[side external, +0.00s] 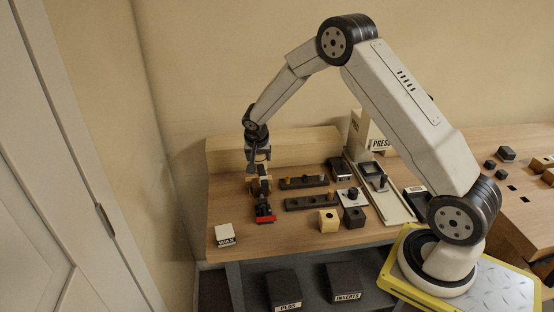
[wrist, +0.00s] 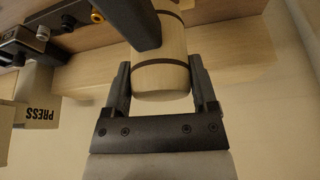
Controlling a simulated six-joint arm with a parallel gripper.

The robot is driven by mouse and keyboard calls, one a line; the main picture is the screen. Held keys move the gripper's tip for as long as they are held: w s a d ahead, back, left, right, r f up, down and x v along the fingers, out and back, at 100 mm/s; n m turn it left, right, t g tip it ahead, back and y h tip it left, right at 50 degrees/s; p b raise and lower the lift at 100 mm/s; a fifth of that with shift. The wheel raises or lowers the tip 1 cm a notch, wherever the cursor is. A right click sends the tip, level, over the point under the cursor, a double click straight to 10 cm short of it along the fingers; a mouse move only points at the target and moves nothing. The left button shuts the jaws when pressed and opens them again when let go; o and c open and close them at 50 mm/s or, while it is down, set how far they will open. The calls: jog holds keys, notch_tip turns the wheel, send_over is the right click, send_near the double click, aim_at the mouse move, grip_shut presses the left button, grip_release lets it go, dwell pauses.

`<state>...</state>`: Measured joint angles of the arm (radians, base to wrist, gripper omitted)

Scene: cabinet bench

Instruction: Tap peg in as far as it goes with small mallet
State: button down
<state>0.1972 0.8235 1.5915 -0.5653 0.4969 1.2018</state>
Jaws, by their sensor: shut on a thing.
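My gripper (wrist: 160,80) is shut on the small mallet (wrist: 162,75). In the wrist view, its pale wooden barrel head with dark bands sits between the two fingers, and a dark bar crosses its upper left. In the side view my gripper (side external: 259,180) is low over the left of the bench, just above a dark fixture with a red front (side external: 265,218).
A pale block (side external: 328,222) with a hole and a dark block (side external: 354,217) stand near the front. The press (side external: 372,136) is behind to the right. A white wax block (side external: 225,234) lies at the front left corner. Bare bench surrounds it. Bins for pegs (side external: 285,288) and inserts (side external: 344,279) sit below.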

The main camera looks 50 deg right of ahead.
jog(key=shift+r, duration=0.1)
jog(key=shift+r, duration=0.2)
jog(key=shift+f, duration=0.15)
jog(key=shift+f, duration=1.35)
jog(key=shift+r, duration=1.05)
